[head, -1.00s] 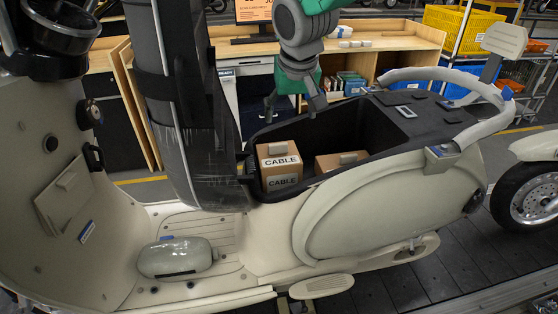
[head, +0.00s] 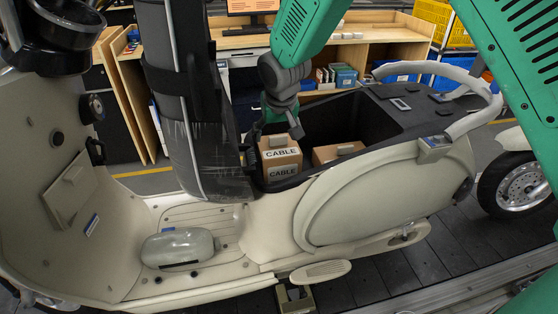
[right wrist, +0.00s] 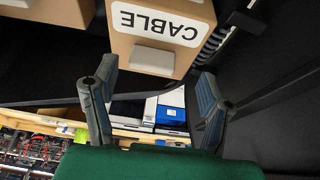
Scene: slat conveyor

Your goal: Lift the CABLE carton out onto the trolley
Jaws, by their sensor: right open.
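The CABLE carton (head: 283,172) is a brown box with white CABLE labels and a pale grip block on top. It stands upright in the open black compartment (head: 345,118) of a cream scooter. My right gripper (head: 278,130) is open just above the carton, fingers pointing down. In the right wrist view the open gripper (right wrist: 155,95) has nothing between its fingertips. The carton (right wrist: 185,50) and its grip block (right wrist: 153,61) lie just beyond them, apart from the fingers. My left gripper is not in view. I cannot make out a trolley.
A second brown carton (head: 336,152) sits to the right in the same compartment. A dark upright padded panel (head: 190,100) stands close left of the opening. A grey rail (head: 470,120) curves round the scooter's rear. A wooden workbench (head: 380,35) stands behind.

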